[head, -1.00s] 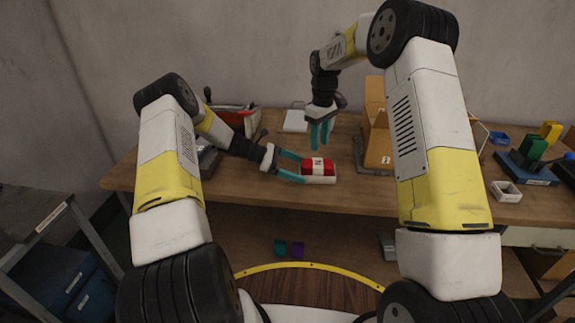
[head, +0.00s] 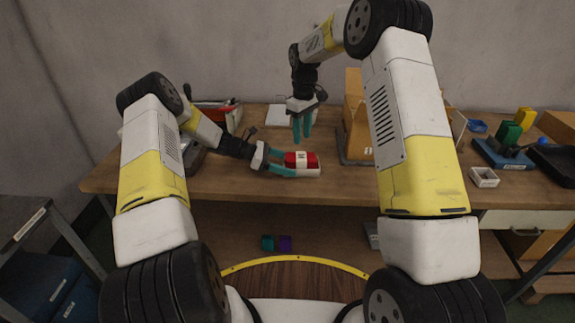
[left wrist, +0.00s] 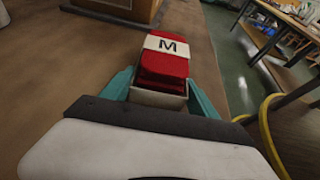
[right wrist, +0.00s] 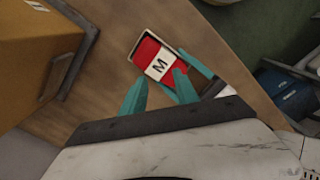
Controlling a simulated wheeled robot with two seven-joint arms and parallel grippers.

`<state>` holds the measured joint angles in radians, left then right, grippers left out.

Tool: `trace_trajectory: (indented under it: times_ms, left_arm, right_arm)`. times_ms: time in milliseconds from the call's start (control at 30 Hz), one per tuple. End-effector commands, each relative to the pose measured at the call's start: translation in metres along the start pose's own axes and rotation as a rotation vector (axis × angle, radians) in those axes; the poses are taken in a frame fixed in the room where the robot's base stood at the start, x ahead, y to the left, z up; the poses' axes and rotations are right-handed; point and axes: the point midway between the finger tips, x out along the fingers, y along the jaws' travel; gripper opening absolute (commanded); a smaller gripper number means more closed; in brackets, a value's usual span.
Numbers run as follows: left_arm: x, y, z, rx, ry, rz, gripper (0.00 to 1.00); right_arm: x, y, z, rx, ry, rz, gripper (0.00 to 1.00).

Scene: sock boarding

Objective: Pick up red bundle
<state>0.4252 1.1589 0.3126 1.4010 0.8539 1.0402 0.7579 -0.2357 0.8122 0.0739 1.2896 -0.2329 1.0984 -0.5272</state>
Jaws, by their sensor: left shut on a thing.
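The red bundle (head: 300,159) has a white band marked "M" and lies in a shallow white tray (head: 308,173) at the front of the bench. In the left wrist view the bundle (left wrist: 166,52) is straight ahead, with teal fingers on both sides of its near end. In the right wrist view the bundle (right wrist: 160,62) shows beyond my right fingers (right wrist: 160,80).
A cardboard box (right wrist: 40,50) stands on a dark base right of my right gripper. A small white tray (head: 485,177) and a blue tray with green blocks (head: 505,150) are at the right. A white board (head: 283,116) lies at the back. The bench's front edge is close to the bundle.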

Motion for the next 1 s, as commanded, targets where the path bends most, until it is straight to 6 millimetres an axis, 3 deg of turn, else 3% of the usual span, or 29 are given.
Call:
trace_trajectory:
  times_ms: [33,200,267,467,1000]
  left_arm:
    - [0.0,0.0,0.0,0.0,0.0,0.001,0.3]
    - [0.0,0.0,0.0,0.0,0.0,0.001,0.3]
    - [0.0,0.0,0.0,0.0,0.0,0.001,0.3]
    - [0.0,0.0,0.0,0.0,0.0,0.001,0.3]
    - [0.0,0.0,0.0,0.0,0.0,0.0,0.3]
  right_arm:
    - [0.0,0.0,0.0,0.0,0.0,0.0,0.4]
    - [-0.001,0.0,0.0,0.059,0.0,0.0,0.74]
    - [-0.002,0.0,0.0,0.125,0.0,0.001,0.82]
    - [-0.007,0.0,0.001,0.51,-0.001,0.001,0.82]
    - [-0.025,0.0,0.002,1.739,0.0,0.003,0.82]
